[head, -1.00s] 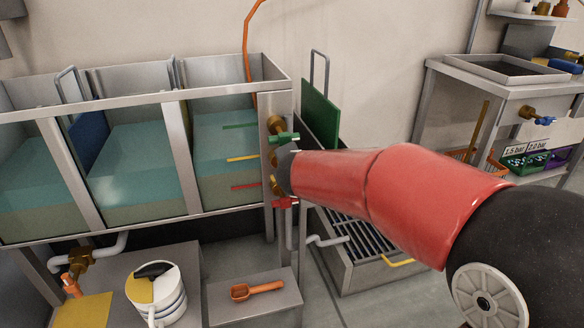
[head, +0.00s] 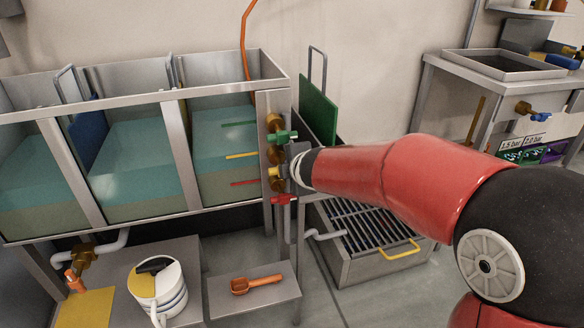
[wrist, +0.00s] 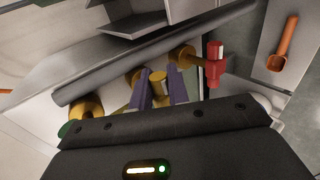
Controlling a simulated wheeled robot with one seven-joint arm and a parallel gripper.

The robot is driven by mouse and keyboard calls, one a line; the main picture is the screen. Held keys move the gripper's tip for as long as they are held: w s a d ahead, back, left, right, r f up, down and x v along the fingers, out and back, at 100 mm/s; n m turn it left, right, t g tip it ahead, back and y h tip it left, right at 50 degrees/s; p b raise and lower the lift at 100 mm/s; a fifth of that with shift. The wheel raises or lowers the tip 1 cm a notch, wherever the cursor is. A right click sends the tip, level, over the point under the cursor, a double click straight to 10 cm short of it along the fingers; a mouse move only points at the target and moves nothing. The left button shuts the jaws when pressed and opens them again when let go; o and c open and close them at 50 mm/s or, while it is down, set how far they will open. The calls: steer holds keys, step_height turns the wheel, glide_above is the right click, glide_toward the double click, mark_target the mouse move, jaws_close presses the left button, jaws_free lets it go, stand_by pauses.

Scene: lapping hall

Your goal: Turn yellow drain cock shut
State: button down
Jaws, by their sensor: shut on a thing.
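The yellow drain cock (head: 275,172) is the middle one of three cocks on the tank's right end post, partly hidden behind my gripper (head: 290,167) in the head view. In the wrist view its yellow part (wrist: 158,82) sits between the two purple fingers of my gripper (wrist: 160,88), which are shut on it. The green cock (head: 283,136) is just above and the red cock (head: 284,199) just below. The red cock also shows right of the fingers in the wrist view (wrist: 215,62). The yellow handle's exact angle is hard to tell.
The glass-fronted tank (head: 140,98) holds greenish liquid in several bays. A slatted drain box (head: 375,235) with a yellow handle stands below my arm.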

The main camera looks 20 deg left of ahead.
steer(key=c, duration=1.4)
jaws_free()
steer(key=p+v, duration=0.3)
steer(key=v, duration=0.4)
steer(key=shift+s, duration=0.3)
steer(key=shift+d+r, duration=0.15)
